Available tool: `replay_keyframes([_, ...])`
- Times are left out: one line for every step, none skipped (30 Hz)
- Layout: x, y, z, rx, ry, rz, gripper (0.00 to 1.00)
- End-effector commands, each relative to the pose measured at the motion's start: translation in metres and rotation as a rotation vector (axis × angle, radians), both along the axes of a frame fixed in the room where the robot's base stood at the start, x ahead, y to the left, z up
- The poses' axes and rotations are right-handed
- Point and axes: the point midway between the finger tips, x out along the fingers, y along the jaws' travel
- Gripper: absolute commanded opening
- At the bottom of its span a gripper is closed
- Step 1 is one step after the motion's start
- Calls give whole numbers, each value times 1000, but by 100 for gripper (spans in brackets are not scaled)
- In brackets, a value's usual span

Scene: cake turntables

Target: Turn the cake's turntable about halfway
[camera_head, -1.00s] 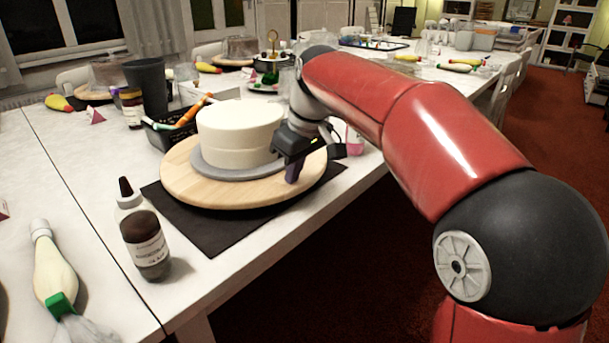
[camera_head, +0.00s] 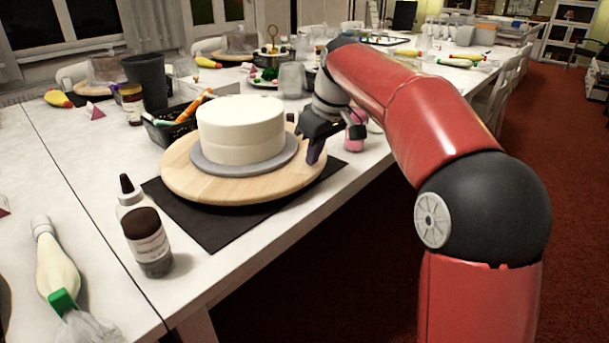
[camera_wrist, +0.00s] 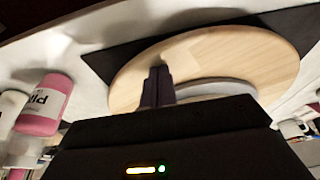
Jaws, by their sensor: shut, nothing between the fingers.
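The white cake (camera_head: 241,130) stands on a grey board (camera_head: 213,168) in the middle of the round wooden turntable (camera_head: 181,181). The turntable sits on a dark mat (camera_head: 206,229) near the table's edge. My gripper (camera_head: 313,158) is shut and empty at the right side of the turntable, its fingers pointing down by the rim. In the wrist view the shut fingers (camera_wrist: 157,80) appear in front of the wooden turntable top (camera_wrist: 215,58); I cannot tell whether they touch it. The cake is hidden there behind my gripper's body.
A pink bottle (camera_wrist: 43,105) stands close to my gripper. A black basket with pens (camera_head: 172,128) and a dark cup (camera_head: 147,84) are behind the turntable. The front right table edge is near.

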Motion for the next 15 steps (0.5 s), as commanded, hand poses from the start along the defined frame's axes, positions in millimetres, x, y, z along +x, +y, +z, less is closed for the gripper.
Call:
replay_keyframes([0,0,0,-1,1,0,0])
replay_keyframes([0,0,0,-1,1,0,0])
replay_keyframes([0,0,0,-1,1,0,0])
replay_keyframes([0,0,0,-1,1,-1,0])
replay_keyframes([0,0,0,-1,1,-1,0])
replay_keyframes([0,0,0,-1,1,-1,0])
replay_keyframes([0,0,0,-1,1,-1,0])
replay_keyframes([0,0,1,-1,1,-1,0])
replay_keyframes([0,0,4,0,0,0,0])
replay_keyframes([0,0,6,0,-1,0,0])
replay_keyframes([1,0,9,0,-1,0,0])
replay_keyframes([1,0,14,1,-2,0,0])
replay_keyframes([0,0,17,0,-1,0,0])
replay_keyframes([1,0,20,1,-2,0,0])
replay_keyframes([0,0,24,0,-1,-1,0])
